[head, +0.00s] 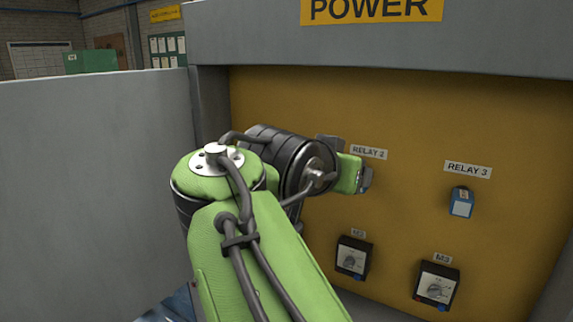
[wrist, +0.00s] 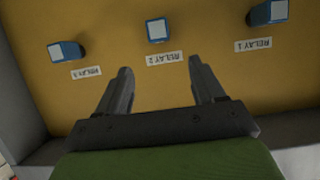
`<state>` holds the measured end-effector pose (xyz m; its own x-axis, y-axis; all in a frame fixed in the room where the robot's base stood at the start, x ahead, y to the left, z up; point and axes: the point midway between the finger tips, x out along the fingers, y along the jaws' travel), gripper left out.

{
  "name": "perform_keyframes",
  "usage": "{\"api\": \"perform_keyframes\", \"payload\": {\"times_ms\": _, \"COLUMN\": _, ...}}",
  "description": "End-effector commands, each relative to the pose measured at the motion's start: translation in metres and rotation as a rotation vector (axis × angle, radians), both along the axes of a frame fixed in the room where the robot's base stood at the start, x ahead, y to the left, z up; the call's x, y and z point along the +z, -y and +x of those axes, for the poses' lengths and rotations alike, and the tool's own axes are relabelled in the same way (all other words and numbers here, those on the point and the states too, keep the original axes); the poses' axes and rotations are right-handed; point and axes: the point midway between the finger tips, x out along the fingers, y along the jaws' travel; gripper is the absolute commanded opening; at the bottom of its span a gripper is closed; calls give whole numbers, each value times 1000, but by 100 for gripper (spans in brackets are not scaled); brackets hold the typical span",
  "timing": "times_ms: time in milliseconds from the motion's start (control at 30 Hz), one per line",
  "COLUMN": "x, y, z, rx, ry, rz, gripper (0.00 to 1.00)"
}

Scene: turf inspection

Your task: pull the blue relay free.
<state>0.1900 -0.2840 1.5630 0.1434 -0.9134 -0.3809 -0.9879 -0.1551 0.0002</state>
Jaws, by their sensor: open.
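Three blue relays with pale front faces show in the wrist view, which sees the panel upside down: one by the RELAY 3 label (wrist: 66,51), one by RELAY 2 (wrist: 157,30), one by RELAY 1 (wrist: 268,12). My gripper (wrist: 160,67) is open and empty. Its fingers point toward the panel, and the RELAY 2 relay lies beyond the gap between the fingertips, apart from them. In the head view the RELAY 3 relay (head: 461,203) is clear, while my arm and gripper (head: 366,180) hide the other two.
The yellow panel (head: 410,115) sits in a grey cabinet under a POWER sign (head: 372,10). Two black meters, M2 (head: 353,258) and M3 (head: 436,285), stick out below the relays. A grey cabinet door or side wall (head: 90,190) stands at the left.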

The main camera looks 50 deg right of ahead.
Motion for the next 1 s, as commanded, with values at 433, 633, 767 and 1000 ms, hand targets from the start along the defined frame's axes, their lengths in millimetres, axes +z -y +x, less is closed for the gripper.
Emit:
{"api": "perform_keyframes", "payload": {"times_ms": 433, "x": -42, "y": 95, "z": 14, "rx": -3, "ry": -4, "rz": 3, "gripper": 68}}
{"api": "perform_keyframes", "payload": {"times_ms": 633, "x": -53, "y": 122, "z": 19, "rx": -2, "ry": -1, "rz": 3, "gripper": 68}}
{"api": "perform_keyframes", "payload": {"times_ms": 767, "x": -55, "y": 128, "z": 20, "rx": 0, "ry": 1, "rz": 1, "gripper": 68}}
{"api": "perform_keyframes", "payload": {"times_ms": 1000, "x": -56, "y": 128, "z": 20, "rx": 1, "ry": 1, "rz": 0, "gripper": 62}}
